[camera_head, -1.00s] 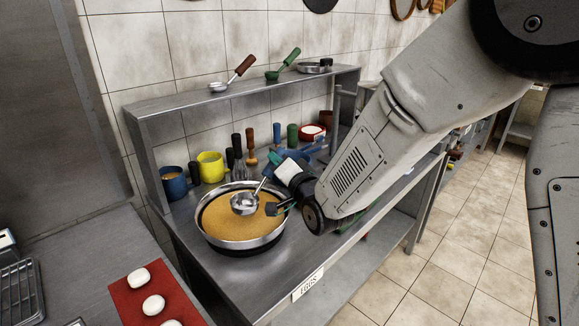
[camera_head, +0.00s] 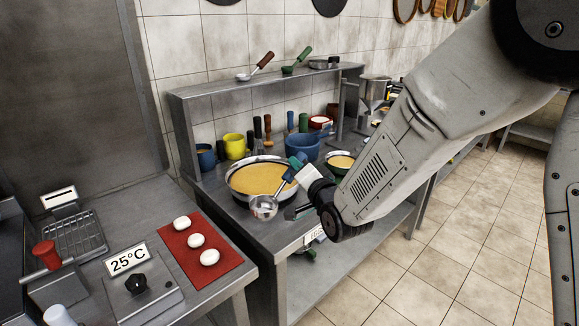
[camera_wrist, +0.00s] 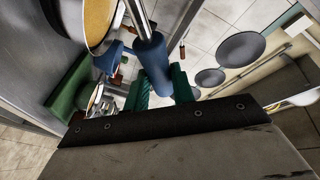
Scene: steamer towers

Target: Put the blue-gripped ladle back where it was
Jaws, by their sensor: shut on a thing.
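The blue-gripped ladle has a steel bowl (camera_head: 264,207) and a blue grip, which shows large in the wrist view (camera_wrist: 153,62). My gripper (camera_head: 297,182) is shut on the blue grip; its green finger pads lie around the grip in the wrist view (camera_wrist: 160,88). The ladle is tilted, with its bowl low at the front rim of a wide pan of yellow-brown batter (camera_head: 238,193). I cannot tell whether the bowl touches the pan. A red-brown-handled ladle (camera_head: 256,68) and a green-handled ladle (camera_head: 298,62) lie on the raised shelf (camera_head: 220,88).
A blue cup (camera_head: 205,158), a yellow cup (camera_head: 235,147) and several upright handles stand behind the pan. A blue pot (camera_head: 305,149) and a smaller batter bowl (camera_head: 341,162) stand right. A red mat (camera_head: 211,272) with white buns lies on the left counter.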

